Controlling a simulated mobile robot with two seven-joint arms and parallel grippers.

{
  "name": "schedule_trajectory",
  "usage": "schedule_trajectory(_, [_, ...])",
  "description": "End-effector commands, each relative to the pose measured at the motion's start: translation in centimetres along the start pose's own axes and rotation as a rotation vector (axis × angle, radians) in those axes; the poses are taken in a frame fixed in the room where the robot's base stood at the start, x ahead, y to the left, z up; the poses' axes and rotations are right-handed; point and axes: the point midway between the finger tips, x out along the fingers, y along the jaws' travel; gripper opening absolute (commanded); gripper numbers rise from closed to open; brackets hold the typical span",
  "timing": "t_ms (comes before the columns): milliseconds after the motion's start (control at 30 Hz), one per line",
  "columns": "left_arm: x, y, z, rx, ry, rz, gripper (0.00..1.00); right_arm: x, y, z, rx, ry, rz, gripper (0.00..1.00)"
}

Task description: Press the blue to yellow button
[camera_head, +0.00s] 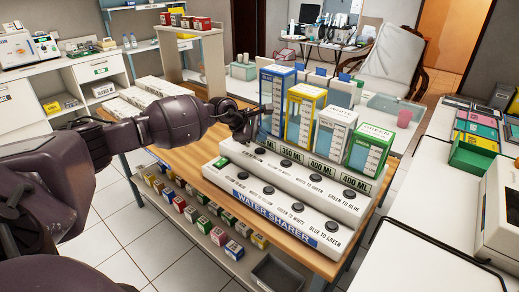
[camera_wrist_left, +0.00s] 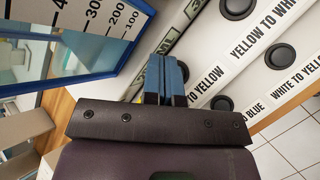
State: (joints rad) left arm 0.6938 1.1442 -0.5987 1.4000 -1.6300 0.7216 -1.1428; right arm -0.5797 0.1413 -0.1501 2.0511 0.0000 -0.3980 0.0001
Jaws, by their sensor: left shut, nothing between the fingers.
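The white water sharer (camera_head: 262,218) stands on the wooden table, with rows of round black buttons and printed labels. Blue (camera_head: 276,98), yellow (camera_head: 302,115), white (camera_head: 333,135) and green (camera_head: 367,150) containers stand along its back. My left gripper (camera_head: 246,137) is shut and empty, low over the device's left end in front of the blue container. In the left wrist view, its blue fingertips (camera_wrist_left: 172,62) partly cover a black button (camera_wrist_left: 185,72) beside a label whose visible part reads "TO YELLOW". I cannot tell whether they touch it. My right gripper is not in view.
Other buttons lie close by, including the one beside "YELLOW TO WHITE" (camera_wrist_left: 238,8). The blue container's wall (camera_wrist_left: 100,62) is close beside the left gripper. Small coloured boxes (camera_head: 197,215) sit on a shelf below the table (camera_head: 205,150).

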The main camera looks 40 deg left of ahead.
Motion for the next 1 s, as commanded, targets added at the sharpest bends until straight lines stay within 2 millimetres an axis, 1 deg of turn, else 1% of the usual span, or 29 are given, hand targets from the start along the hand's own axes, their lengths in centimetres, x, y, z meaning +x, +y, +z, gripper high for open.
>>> schedule_trajectory(33, [-0.5,0.4,0.4,0.002,-0.001,0.003,0.00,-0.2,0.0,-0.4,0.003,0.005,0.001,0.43])
schedule_trajectory(400, [-2.4,1.7,1.7,0.000,0.000,0.001,0.00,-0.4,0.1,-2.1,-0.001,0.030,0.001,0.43])
schedule_trajectory(700, [-2.3,1.6,1.7,-0.001,0.001,-0.001,0.00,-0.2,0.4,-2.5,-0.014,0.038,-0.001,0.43])
schedule_trajectory(1000, [-2.3,1.7,1.7,-0.001,0.001,-0.001,0.00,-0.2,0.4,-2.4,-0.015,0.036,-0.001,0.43])
